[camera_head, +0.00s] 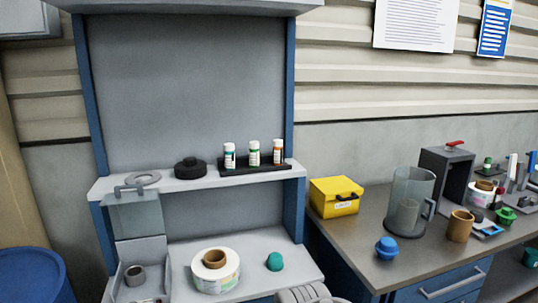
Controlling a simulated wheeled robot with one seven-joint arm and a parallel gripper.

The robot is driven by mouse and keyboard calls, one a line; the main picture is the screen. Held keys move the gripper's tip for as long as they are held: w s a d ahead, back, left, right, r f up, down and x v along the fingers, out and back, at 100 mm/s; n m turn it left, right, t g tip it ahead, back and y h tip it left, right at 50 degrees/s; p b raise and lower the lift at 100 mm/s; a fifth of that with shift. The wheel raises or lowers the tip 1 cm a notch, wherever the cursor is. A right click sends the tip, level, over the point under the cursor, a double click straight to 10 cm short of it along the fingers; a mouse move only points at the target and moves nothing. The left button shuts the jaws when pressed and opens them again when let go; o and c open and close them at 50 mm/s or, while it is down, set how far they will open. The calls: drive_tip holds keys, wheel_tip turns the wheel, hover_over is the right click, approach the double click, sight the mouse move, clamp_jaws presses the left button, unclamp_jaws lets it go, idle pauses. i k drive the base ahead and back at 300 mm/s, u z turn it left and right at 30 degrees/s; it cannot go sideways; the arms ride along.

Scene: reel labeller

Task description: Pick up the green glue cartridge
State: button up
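Three small white-capped cartridges stand upright in a black rack (256,169) on the upper shelf. The middle one has a green label and looks like the green glue cartridge (253,154). To its left is a cartridge with a teal label (229,156). To its right is one with an orange-brown label (278,152). The green cartridge stands apart from its neighbours, with its lower end at the rack. My gripper is not in view.
The shelf (210,184) also holds a black round knob-like piece (190,168) and a grey ring (143,178). Below are a label reel (216,270) and a teal dome (275,261). A yellow box (336,197) and a clear jug (408,200) stand on the right bench.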

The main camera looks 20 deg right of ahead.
sight(254, 153)
drive_tip(key=u, duration=0.3)
drive_tip(key=k, duration=0.5)
drive_tip(key=u, duration=1.4)
drive_tip(key=i, duration=1.75)
drive_tip(key=z, duration=1.3)
drive_tip(key=i, duration=0.45)
drive_tip(key=z, duration=0.4)
